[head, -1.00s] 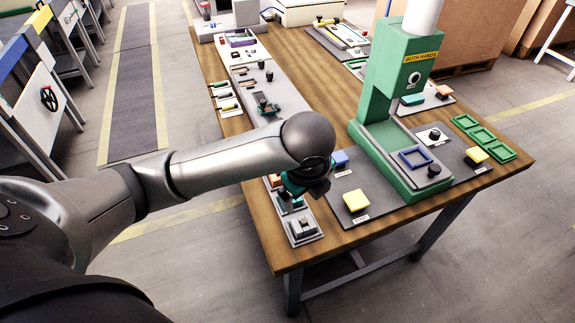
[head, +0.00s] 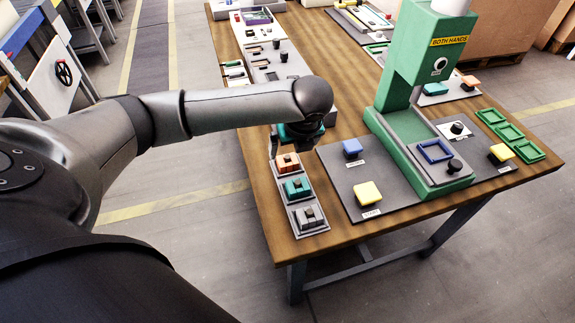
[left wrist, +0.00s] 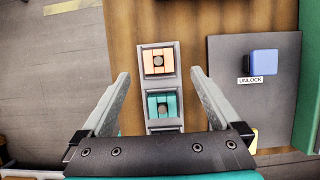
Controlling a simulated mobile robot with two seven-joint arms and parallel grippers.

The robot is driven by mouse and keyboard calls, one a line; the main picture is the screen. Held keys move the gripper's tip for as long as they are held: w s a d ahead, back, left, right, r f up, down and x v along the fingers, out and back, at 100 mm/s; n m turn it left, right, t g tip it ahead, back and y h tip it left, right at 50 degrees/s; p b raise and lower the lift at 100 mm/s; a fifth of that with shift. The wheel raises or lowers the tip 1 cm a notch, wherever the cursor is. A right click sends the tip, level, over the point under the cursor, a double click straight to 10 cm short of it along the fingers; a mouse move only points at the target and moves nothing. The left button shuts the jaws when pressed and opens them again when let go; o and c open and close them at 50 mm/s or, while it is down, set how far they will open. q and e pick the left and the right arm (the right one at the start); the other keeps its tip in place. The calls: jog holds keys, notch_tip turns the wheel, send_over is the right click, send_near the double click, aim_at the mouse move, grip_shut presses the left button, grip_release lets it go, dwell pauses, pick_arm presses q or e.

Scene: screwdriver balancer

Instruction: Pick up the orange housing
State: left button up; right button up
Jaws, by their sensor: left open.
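The orange housing (head: 287,163) sits in the far slot of a grey tray (head: 294,206) near the table's left edge. It also shows in the left wrist view (left wrist: 158,61), with a grey round part in its middle. A teal housing (head: 297,188) and a grey housing (head: 309,216) lie in the slots nearer the front. My left gripper (head: 283,147) is above the far end of the tray. In the left wrist view its open, empty fingers (left wrist: 160,72) stand on either side of the tray, apart from the housings. My right gripper is not in view.
A green press (head: 410,110) stands on a dark plate to the right, with a blue button (head: 352,147) and a yellow button (head: 367,192) near the tray. Small tools and parts lie farther back. Bare table surrounds the tray's front end.

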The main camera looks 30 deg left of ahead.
aim_at(288, 157)
pick_arm(q)
jog(key=shift+b+x, duration=0.9)
jog(key=shift+x, duration=1.9)
jog(key=shift+a+r, duration=0.1)
jog(key=shift+a, duration=0.05)
jog(key=c, duration=1.5)
jog(key=shift+r, duration=0.1)
